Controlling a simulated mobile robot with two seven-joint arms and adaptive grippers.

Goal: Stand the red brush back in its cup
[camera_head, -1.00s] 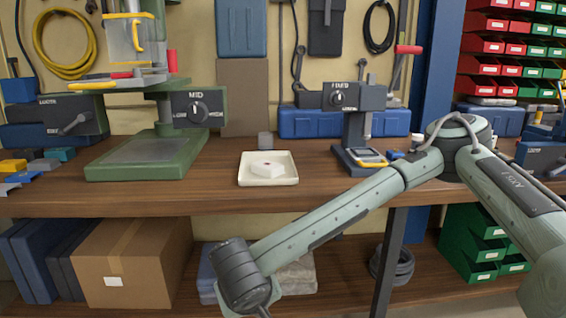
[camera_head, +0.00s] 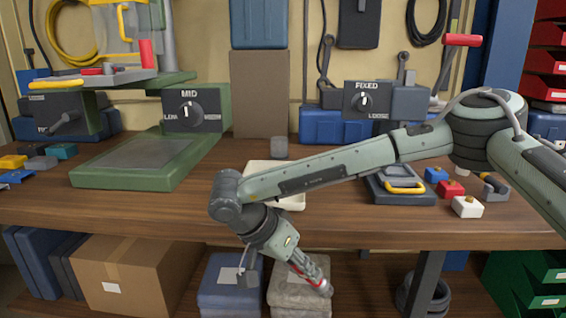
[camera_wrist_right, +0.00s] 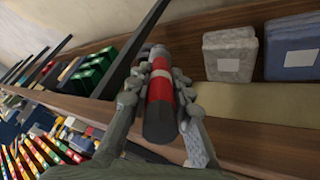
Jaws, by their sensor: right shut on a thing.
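My right gripper (camera_head: 318,278) is low in front of the bench, over the lower shelf in the head view. It is shut on a red cylinder with a pale band and dark ends, which looks like the red brush (camera_wrist_right: 160,92); the fingers lie along both sides of it in the right wrist view. Only a bit of its red shows in the head view (camera_head: 311,283). No bristles can be made out. A small grey block-like item (camera_head: 279,148) stands at the back of the bench; I cannot tell whether it is the cup. My left gripper is not in view.
My right forearm partly hides a cream tray (camera_head: 262,168) on the bench (camera_head: 130,208). A green MID stand (camera_head: 140,165) is at the left, a FIXED unit (camera_head: 365,100) at the right. Small coloured blocks (camera_head: 450,190) lie right of it. A cardboard box (camera_head: 135,275) is below.

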